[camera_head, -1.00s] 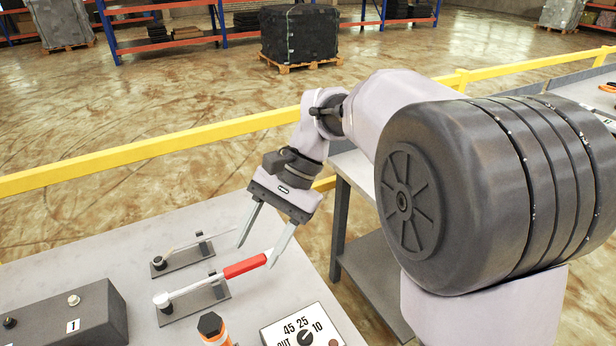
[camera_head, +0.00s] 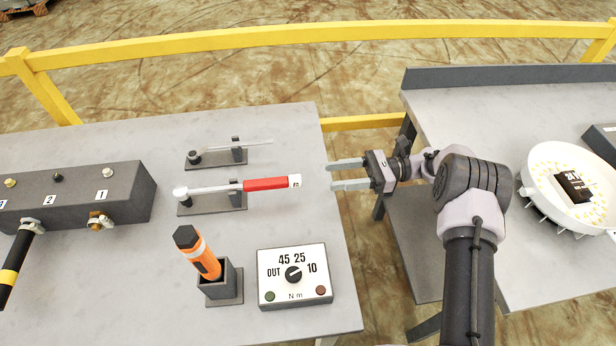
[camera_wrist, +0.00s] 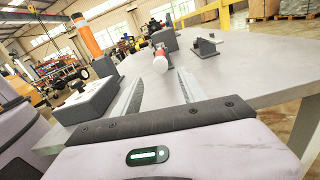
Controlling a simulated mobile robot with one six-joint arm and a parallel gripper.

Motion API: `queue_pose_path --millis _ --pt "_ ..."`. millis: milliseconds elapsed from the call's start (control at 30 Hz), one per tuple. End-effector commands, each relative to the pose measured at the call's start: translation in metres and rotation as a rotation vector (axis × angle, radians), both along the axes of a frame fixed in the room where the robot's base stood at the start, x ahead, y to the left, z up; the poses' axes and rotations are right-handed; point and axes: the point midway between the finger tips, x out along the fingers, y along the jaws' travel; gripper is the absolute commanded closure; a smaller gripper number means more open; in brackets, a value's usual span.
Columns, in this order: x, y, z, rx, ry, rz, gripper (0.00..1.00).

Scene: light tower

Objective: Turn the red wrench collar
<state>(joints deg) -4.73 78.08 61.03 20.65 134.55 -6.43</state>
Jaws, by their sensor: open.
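The wrench (camera_head: 215,189) lies across a dark stand on the left table, with its pale head at the left. Its red collar (camera_head: 265,184) is at the right, ending in a white tip with a small dark mark. In the wrist view the red collar (camera_wrist: 159,54) and the white tip point towards me, between my finger ends.
A thinner grey wrench (camera_head: 240,146) rests on a second stand behind. In front are an orange tool (camera_head: 205,262) in a holder and a dial box (camera_head: 294,275) marked OUT, 45, 25, 10. A dark numbered block (camera_head: 75,200) stands left. A white round tray (camera_head: 540,195) is on the right table.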

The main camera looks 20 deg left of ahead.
Motion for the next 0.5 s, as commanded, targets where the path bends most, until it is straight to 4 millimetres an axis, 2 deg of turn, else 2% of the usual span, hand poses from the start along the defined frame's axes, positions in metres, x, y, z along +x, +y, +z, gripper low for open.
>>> queue_pose_path --millis 200,333,500 --pt "-0.026 0.046 -0.001 0.000 -0.001 0.002 0.51" --pt "-0.037 0.064 -0.001 0.001 -0.001 0.002 0.51" --pt "-0.042 0.073 -0.001 0.000 -0.001 0.000 0.51"
